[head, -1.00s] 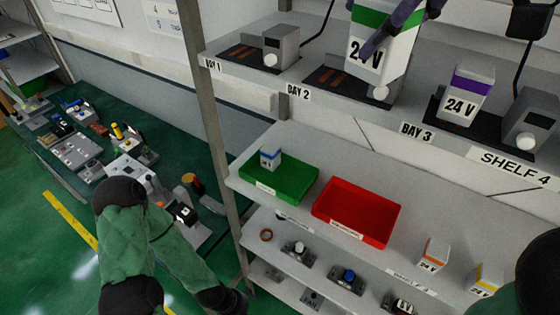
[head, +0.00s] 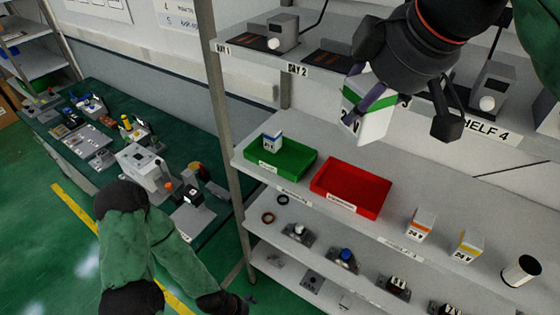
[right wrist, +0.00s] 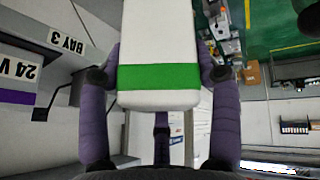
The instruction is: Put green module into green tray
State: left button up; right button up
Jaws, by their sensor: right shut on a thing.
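The green module (head: 372,120), a white box with a green band and a partly hidden "24 V" mark, hangs tilted in my right gripper (head: 368,98), in front of the upper shelf. In the right wrist view, the purple fingers of the right gripper (right wrist: 163,78) grip both sides of the module (right wrist: 158,40). The green tray (head: 296,170) sits on the middle shelf, below and left of the held module, apart from it. A blue-striped white module (head: 271,141) stands in the tray. My left gripper (head: 246,300) shows small at the bottom edge; its fingers are unclear.
An empty red tray (head: 352,185) is right of the green tray. Orange (head: 421,224) and yellow (head: 468,246) striped modules stand farther right. The upper shelf edge and a shelf post (head: 217,100) bound the space. A green workbench (head: 60,150) with devices is at left.

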jog(key=w+d+f+m+h, duration=0.1)
jog(key=f+m, duration=0.3)
jog(key=f, duration=1.4)
jog(key=w+d+f+m+h, duration=0.2)
jog(key=w+f+m+h, duration=0.1)
jog(key=f, duration=1.6)
jog(key=w+d+f+m+g+h, duration=0.1)
jog(key=w+f+m, duration=0.3)
jog(key=f, duration=1.5)
jog(key=shift+d+m+h, duration=0.4)
jog(key=shift+d, duration=0.25)
